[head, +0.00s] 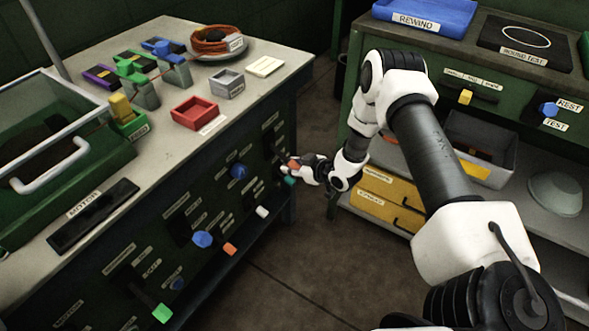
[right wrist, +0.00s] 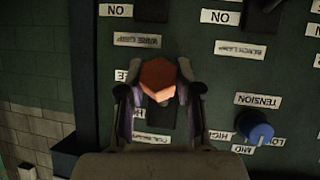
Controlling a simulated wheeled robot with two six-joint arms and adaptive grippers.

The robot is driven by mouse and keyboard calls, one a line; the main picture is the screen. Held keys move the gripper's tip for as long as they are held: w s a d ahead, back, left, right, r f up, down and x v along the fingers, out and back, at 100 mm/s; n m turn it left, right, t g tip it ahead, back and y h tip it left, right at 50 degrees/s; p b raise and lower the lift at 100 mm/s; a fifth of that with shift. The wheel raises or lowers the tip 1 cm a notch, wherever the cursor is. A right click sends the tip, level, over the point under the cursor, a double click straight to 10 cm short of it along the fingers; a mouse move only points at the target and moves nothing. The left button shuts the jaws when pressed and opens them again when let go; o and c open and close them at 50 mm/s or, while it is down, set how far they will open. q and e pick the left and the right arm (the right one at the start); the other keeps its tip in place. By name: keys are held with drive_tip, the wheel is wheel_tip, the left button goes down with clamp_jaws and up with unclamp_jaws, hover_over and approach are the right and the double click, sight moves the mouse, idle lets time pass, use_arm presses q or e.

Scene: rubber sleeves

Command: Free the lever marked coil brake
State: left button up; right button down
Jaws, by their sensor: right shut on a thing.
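My right gripper (head: 297,166) is at the right end of the dark green cabinet front, and its fingers also show in the right wrist view (right wrist: 157,92). It is shut on an orange lever handle (right wrist: 157,76), with one finger on each side. A label just below the handle (right wrist: 152,138) is partly covered by my gripper and seems to read coil brake. A label left of the handle (right wrist: 121,76) is mostly hidden, with only its last letters showing. The lever's slot is largely hidden behind the handle and fingers. My left gripper is in neither view.
A blue tension knob (right wrist: 255,127) sits right of the held lever. The cabinet front also has a white handle (head: 262,212), an orange handle (head: 230,249) and a green handle (head: 162,313). A second bench with yellow drawers (head: 390,201) stands right. Open floor (head: 300,265) lies between.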

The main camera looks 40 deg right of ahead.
drive_tip(key=c, duration=0.8)
unclamp_jaws()
drive_tip(key=shift+w+f, duration=0.1)
drive_tip(key=shift+f, duration=0.05)
drive_tip(key=shift+o, duration=0.2)
drive_tip(key=v, duration=1.2)
